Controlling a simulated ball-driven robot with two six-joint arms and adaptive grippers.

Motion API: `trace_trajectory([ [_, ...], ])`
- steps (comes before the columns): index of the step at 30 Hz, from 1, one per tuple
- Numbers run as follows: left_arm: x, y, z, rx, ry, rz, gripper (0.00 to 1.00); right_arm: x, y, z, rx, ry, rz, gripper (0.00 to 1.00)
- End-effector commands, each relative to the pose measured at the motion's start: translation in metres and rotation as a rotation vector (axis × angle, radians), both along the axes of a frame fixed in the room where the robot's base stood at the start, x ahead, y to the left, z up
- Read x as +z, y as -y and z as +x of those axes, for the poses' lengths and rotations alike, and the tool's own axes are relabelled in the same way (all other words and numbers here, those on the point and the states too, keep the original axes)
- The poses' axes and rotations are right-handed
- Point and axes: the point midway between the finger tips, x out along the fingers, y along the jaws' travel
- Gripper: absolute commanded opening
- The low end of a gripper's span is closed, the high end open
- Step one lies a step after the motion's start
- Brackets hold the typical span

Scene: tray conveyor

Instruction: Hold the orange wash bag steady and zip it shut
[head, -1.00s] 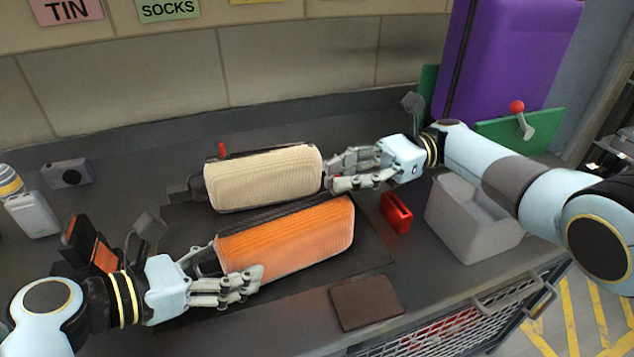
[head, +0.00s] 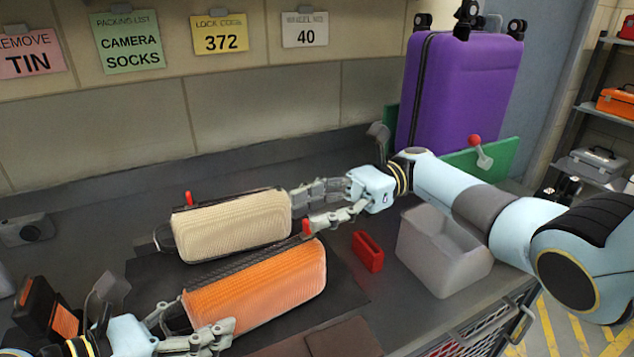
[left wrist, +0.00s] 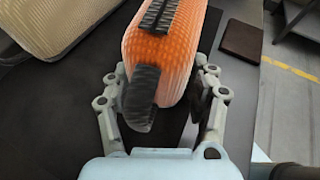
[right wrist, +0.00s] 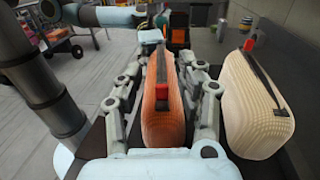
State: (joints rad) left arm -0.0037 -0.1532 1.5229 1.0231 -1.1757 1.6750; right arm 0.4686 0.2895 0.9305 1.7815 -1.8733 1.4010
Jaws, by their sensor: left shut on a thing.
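The orange wash bag (head: 258,285) lies on a dark mat, with its dark zip line along the top. My left gripper (head: 198,328) is shut on its left end; in the left wrist view the fingers flank that end beside a black strap (left wrist: 141,95). The red zip pull (head: 307,227) is at the bag's right end. My right gripper (head: 318,204) is open by that end; in the right wrist view its fingers stand apart on either side of the zip pull (right wrist: 162,92), not closed on it. I cannot tell how far the zip is open.
A beige bag (head: 232,226) with its own red pull lies just behind the orange one. A small red object (head: 368,250) and a grey bin (head: 435,255) stand at the right. A purple suitcase (head: 460,95) stands behind. A brown flat item (head: 345,338) lies in front.

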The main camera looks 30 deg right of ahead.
Motion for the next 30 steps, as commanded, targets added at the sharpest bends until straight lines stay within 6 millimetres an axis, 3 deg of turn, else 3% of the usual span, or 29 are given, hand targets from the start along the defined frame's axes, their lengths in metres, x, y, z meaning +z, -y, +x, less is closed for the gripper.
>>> trace_trajectory([
  [6,-0.001,0.000,-0.001,0.000,-0.001,0.003,0.03,0.044,0.001,-0.001,0.001,0.004,-0.004,0.38],
  [12,-0.001,0.000,-0.001,-0.001,-0.002,0.003,0.03,0.074,0.001,-0.001,0.002,0.000,-0.002,0.38],
  [26,-0.001,0.000,-0.001,-0.001,-0.002,0.000,0.03,0.082,0.000,-0.001,0.001,-0.002,-0.001,0.38],
  [27,-0.001,0.000,-0.001,-0.001,-0.002,0.000,0.62,0.082,0.000,-0.001,0.001,-0.002,-0.001,0.38],
  [30,-0.001,0.000,-0.001,-0.001,-0.002,0.000,0.75,0.082,0.000,-0.001,0.001,-0.002,-0.001,0.38],
])
